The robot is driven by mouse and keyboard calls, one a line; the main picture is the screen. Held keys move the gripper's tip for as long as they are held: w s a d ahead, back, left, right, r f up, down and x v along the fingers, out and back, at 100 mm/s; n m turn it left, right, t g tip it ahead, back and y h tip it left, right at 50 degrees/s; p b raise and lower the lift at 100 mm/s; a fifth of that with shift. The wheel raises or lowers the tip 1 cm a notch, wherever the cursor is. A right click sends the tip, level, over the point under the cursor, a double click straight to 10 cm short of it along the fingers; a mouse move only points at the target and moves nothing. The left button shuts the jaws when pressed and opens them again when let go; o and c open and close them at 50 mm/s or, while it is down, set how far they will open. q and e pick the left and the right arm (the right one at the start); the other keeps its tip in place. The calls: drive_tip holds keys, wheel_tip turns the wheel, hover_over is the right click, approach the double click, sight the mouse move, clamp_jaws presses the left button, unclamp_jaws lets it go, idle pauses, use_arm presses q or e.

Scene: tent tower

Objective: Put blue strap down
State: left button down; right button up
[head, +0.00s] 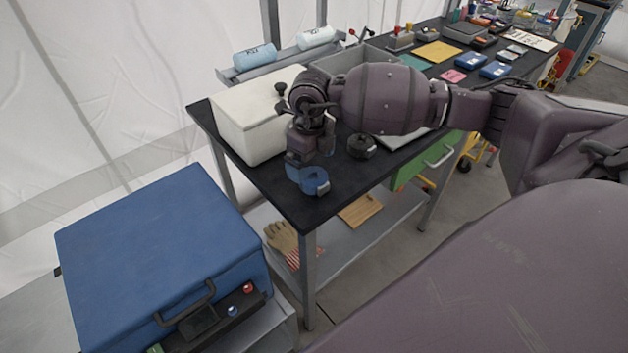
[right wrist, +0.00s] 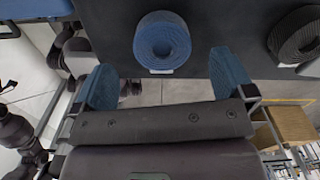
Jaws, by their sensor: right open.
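The blue strap (head: 314,181) is a rolled coil lying on the black table top (head: 262,176) near its front left corner. In the right wrist view the blue strap (right wrist: 162,41) lies on the dark surface just beyond the fingertips. My right gripper (head: 306,163) is just above and behind the strap in the head view. Its two blue-padded fingers (right wrist: 168,85) are spread wide with nothing between them, and the strap looks apart from them. My left gripper is not in view.
A black coil (head: 361,146) lies to the right of the strap; it also shows in the right wrist view (right wrist: 298,36). A white box (head: 250,117) stands behind left. A blue case (head: 160,250) is at the left. A lower shelf (head: 345,240) holds gloves (head: 281,240).

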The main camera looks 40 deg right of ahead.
sight(312, 175)
drive_tip(key=shift+d+f, duration=0.1)
drive_tip(key=shift+f, duration=2.45)
drive_tip(key=c, duration=1.1)
drive_tip(key=shift+r, duration=0.15)
